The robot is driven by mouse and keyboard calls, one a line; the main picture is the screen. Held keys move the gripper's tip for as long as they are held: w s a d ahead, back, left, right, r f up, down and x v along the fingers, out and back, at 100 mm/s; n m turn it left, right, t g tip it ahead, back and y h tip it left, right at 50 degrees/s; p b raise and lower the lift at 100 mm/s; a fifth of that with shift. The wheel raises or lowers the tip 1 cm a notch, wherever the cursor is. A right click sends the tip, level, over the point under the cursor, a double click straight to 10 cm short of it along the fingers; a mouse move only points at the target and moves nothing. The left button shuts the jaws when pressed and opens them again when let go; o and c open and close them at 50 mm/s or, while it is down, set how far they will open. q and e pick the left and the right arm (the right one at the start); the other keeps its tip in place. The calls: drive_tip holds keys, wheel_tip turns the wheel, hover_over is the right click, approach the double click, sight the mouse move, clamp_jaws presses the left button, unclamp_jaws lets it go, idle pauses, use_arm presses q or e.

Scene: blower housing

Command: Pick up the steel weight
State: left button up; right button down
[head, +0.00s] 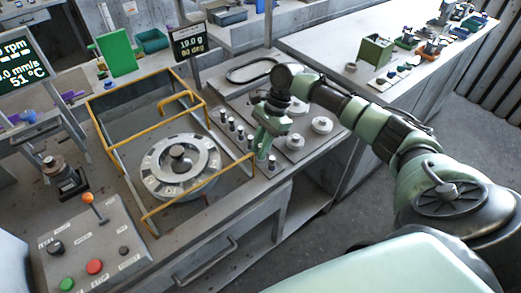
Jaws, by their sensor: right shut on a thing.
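Several small steel weights (240,133) stand in a row on the grey tray, with larger round weights (322,125) behind and to the right of them. My right gripper (262,152) points down at the near end of the row. It is shut on a small steel weight, which the fingers largely hide. I cannot tell whether that weight is touching the tray. Another small weight (271,163) stands close beside the fingers, on the near side. My left gripper is not in view.
A yellow-railed frame (165,123) surrounds the round blower rotor (180,160) left of the tray. A small screen (190,43) reads 10.0 g and 90 deg. A control box (95,250) with buttons and an orange-knobbed lever sits at front left.

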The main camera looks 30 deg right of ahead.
wheel_tip(320, 180, up, 18)
drive_tip(key=b, duration=0.2)
wheel_tip(320, 180, up, 6)
drive_tip(key=r+p, duration=0.1)
drive_tip(key=p, duration=0.7)
hover_over(260, 146)
drive_tip(key=shift+f, duration=0.3)
